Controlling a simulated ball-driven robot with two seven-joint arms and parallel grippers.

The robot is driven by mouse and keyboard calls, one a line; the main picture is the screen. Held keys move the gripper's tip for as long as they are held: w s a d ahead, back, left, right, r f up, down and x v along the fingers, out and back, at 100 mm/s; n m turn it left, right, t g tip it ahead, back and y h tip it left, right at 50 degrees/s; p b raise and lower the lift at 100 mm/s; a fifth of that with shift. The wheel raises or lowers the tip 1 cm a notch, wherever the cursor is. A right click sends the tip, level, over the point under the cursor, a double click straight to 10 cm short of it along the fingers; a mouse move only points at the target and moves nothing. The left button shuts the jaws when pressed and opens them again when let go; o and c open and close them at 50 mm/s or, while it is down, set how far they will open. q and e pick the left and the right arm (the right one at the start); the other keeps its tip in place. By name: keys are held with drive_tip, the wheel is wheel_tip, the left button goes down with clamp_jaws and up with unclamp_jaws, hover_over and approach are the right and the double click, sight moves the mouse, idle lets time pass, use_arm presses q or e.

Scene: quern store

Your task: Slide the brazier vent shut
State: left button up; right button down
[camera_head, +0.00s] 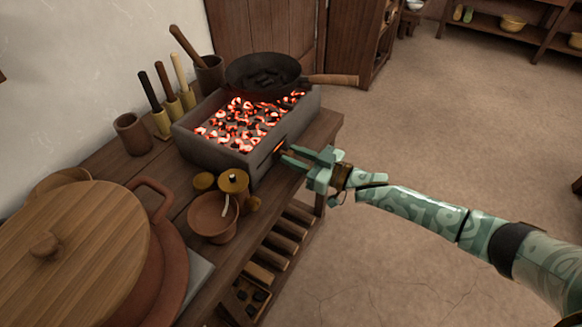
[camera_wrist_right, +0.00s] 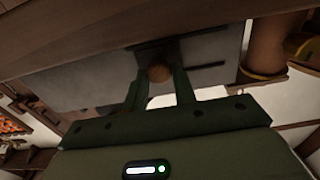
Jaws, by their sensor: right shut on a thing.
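The grey brazier (camera_head: 208,152) stands on the wooden bench, full of glowing coals. An orange glow shows at the vent opening (camera_head: 279,147) in its side, so the vent is at least partly open. My right gripper (camera_head: 287,156) is at that side, shut on the vent's round knob (camera_wrist_right: 159,72). In the right wrist view the knob sits between the two fingertips, in front of a dark vent plate (camera_wrist_right: 148,54) on the brazier wall (camera_wrist_right: 215,52). In the head view the fingers hide the knob and part of the vent. My left gripper is not in view.
A black pan (camera_head: 262,70) rests on the brazier's back end, its handle sticking out right. A large wooden lid (camera_head: 85,240) is at left. The floor right of the bench is clear.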

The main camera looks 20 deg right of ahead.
drive_tip(key=shift+w+d, duration=0.1)
drive_tip(key=shift+d, duration=0.1)
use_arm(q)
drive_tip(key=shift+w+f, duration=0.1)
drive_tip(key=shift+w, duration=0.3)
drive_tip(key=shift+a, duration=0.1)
use_arm(e)
drive_tip(key=c, duration=1.2)
unclamp_jaws()
drive_tip(key=shift+w+d, duration=0.1)
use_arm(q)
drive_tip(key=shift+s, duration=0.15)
use_arm(e)
drive_tip(key=shift+o, duration=0.2)
